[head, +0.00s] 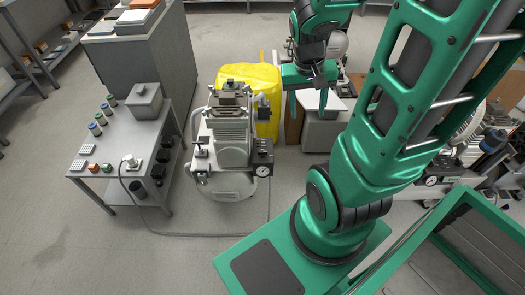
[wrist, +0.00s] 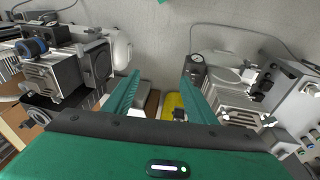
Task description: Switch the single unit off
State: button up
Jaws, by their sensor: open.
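The single unit (head: 232,140) is a compressor with a ribbed grey motor head on a pale round tank, standing on the floor left of centre in the head view. A black control box (head: 263,152) with a round gauge is on its right side. In the wrist view the single unit (wrist: 232,108) is at the right, with a black gauge part (wrist: 195,66) near the right finger. My gripper (head: 308,108) is open and empty, to the right of the unit and apart from it. Its green fingers (wrist: 158,85) point away from the wrist camera. The switch position is too small to read.
Other compressor equipment (head: 465,150) is at right, partly hidden by my arm. A cable lies on the open floor in front.

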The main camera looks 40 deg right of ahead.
jog(key=w+f+t+h, duration=0.1)
jog(key=w+f, duration=0.8)
jog(key=f, duration=0.3)
jog(key=t, duration=0.2)
send_near(263, 152)
jog(key=shift+y, duration=0.3)
jog(key=x, duration=0.8)
jog(key=shift+w+d, duration=0.1)
jog(key=shift+d, duration=0.15)
